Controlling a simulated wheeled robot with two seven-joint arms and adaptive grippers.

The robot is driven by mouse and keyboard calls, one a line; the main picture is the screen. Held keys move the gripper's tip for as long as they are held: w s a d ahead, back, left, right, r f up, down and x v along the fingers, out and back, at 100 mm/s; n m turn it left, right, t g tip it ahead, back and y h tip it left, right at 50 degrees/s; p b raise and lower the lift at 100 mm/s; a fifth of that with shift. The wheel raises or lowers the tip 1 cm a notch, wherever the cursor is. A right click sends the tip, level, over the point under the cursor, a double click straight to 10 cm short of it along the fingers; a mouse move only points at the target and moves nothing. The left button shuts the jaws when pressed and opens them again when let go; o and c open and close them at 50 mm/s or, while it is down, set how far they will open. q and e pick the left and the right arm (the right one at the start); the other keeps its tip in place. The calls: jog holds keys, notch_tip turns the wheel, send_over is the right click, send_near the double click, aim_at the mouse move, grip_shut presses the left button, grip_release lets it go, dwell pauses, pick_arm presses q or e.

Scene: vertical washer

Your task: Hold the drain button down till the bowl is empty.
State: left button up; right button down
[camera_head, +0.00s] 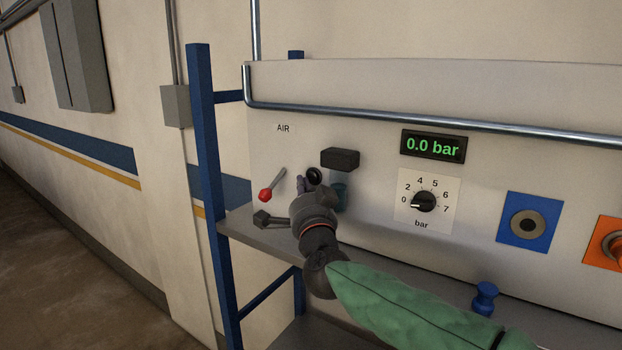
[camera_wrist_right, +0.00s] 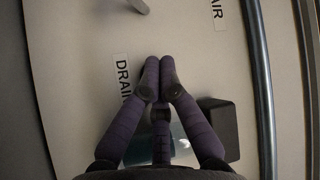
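My right gripper (camera_head: 300,180) is at the panel, left of the bowl, its purple fingers pointing at the panel. In the wrist view the fingers of this gripper (camera_wrist_right: 159,63) are together at the tips, with nothing seen between them. The tips are beside the DRAIN label (camera_wrist_right: 123,75). The drain button is hidden behind them, and I cannot tell if it is pressed. The bowl (camera_head: 341,194) hangs under a black block (camera_head: 341,159) and shows teal; it also shows partly behind the fingers (camera_wrist_right: 182,140). Its liquid level is unclear. My left gripper is out of view.
A red-tipped AIR lever (camera_head: 270,189) is left of my gripper. The display (camera_head: 433,146) reads 0.0 bar, above a pressure knob (camera_head: 423,202). A metal rail (camera_head: 420,123) crosses the panel. A shelf edge (camera_head: 262,240) and a blue peg (camera_head: 485,298) are below.

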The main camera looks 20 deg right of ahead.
jog(key=shift+d, duration=0.1)
jog(key=shift+w+d, duration=0.25)
jog(key=shift+w, duration=0.05)
jog(key=shift+w+d+b, duration=0.25)
jog(key=shift+d+b, duration=0.15)
jog(key=shift+b, duration=0.05)
dwell(1.0)
dwell(3.6)
jog(key=shift+s+a, duration=0.55)
jog(key=shift+a, duration=0.15)
jog(key=shift+a, duration=0.1)
jog(key=s+a+p, duration=0.1)
jog(key=a, duration=0.1)
jog(key=s+a, duration=0.1)
jog(key=s, duration=0.1)
jog(key=shift+a+p, duration=0.35)
jog(key=shift+a, duration=0.05)
dwell(0.9)
